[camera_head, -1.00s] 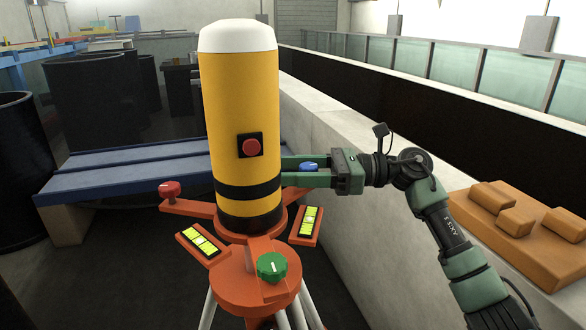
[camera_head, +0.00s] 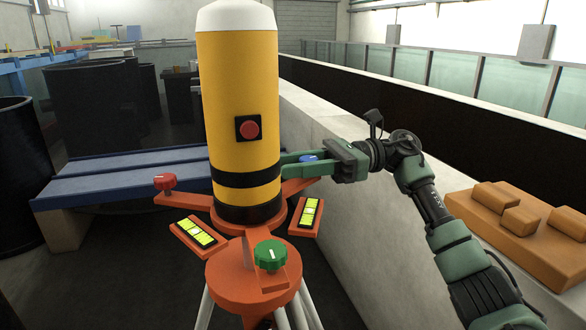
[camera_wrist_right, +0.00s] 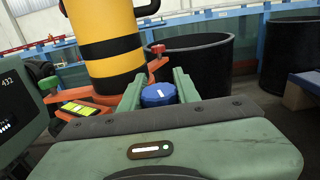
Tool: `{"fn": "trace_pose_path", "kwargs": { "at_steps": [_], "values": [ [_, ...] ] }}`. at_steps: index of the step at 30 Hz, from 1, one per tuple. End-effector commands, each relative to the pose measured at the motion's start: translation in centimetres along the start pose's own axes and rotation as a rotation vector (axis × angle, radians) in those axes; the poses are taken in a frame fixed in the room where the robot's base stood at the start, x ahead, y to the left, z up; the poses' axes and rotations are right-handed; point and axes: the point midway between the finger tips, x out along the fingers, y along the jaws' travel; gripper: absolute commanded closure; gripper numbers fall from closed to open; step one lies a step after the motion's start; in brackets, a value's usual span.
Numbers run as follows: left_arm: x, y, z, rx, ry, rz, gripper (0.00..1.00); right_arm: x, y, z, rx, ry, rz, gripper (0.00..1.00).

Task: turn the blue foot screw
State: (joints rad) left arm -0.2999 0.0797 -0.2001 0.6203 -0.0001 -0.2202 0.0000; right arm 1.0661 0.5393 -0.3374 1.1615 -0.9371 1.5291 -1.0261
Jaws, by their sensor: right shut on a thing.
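The blue foot screw (camera_head: 309,157) sits on the right arm of the orange three-armed base (camera_head: 236,275), partly covered by my gripper. In the right wrist view, the blue screw (camera_wrist_right: 158,95), with a white mark on top, is between the two green fingers. My right gripper (camera_head: 305,163) is shut on it from the right. The base carries an upright yellow cylinder (camera_head: 238,90), a red foot screw (camera_head: 165,183) at the left and a green foot screw (camera_head: 271,254) in front. My left gripper is not in view.
Two yellow-green level vials (camera_head: 197,233) (camera_head: 309,212) flank the cylinder; I cannot read their bubbles. A pale wall (camera_head: 330,130) runs close behind my right arm. Orange blocks (camera_head: 520,220) lie at the right. A blue bench (camera_head: 130,175) and black tubs (camera_head: 95,105) stand behind left.

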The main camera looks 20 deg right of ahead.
Motion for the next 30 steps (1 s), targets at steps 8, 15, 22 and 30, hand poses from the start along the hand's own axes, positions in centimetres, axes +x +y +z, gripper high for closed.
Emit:
{"fn": "trace_pose_path", "kwargs": {
  "at_steps": [8,15,22,30],
  "values": [
    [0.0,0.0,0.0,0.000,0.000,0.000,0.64,0.0,0.0,0.0,0.000,0.000,-0.001,0.47],
    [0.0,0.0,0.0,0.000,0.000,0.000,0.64,-0.1,0.0,0.0,0.000,0.000,-0.002,0.47],
    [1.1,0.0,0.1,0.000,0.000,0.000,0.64,-2.8,-0.1,-0.2,0.000,0.000,-0.006,0.47],
    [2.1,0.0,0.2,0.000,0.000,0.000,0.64,-6.9,-0.1,-0.1,0.000,0.000,-0.003,0.47]
  ]
}}
